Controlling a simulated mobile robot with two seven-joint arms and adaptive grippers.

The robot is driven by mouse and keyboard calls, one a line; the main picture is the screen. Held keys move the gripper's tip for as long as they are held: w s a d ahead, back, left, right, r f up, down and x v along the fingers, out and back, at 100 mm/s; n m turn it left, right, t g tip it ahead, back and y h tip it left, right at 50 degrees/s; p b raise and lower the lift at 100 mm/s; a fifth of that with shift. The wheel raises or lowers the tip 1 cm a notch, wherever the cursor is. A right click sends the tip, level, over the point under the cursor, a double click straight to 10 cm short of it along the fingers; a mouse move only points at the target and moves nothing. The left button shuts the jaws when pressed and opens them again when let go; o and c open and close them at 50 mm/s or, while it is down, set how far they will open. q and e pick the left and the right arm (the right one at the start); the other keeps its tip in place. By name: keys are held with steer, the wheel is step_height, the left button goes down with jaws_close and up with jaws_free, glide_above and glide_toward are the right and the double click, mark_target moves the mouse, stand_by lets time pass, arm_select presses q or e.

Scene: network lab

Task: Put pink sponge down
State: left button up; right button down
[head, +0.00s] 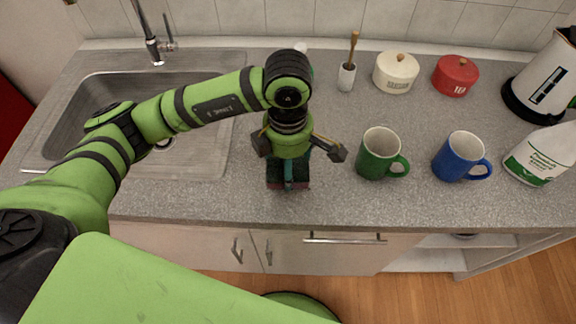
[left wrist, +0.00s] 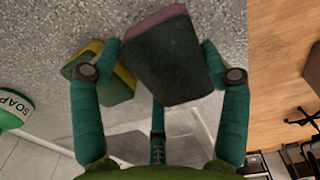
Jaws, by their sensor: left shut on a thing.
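The pink sponge (left wrist: 176,52) has a dark scouring face and a thin pink edge in the left wrist view. It sits between the teal fingers of my left gripper (left wrist: 163,58), which is shut on it. In the head view my left gripper (head: 289,172) points down at the counter's front part, left of the green mug. The sponge (head: 288,184) shows there as a dark block, partly hidden by the gripper. I cannot tell whether it touches the counter. My right gripper is not in view.
A yellow and green sponge (left wrist: 118,84) lies on the counter beside the held one. A green mug (head: 378,155) and blue mug (head: 459,157) stand to the right. The sink (head: 190,168) is at left. The counter's front edge is close; grey counter (head: 335,208) is bare there.

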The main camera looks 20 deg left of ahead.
arm_select(q)
step_height(320, 180, down, 2)
steer(key=shift+f+p, duration=0.2)
steer(key=shift+p, duration=0.2)
steer(key=shift+f, duration=0.4)
steer(key=o, duration=1)
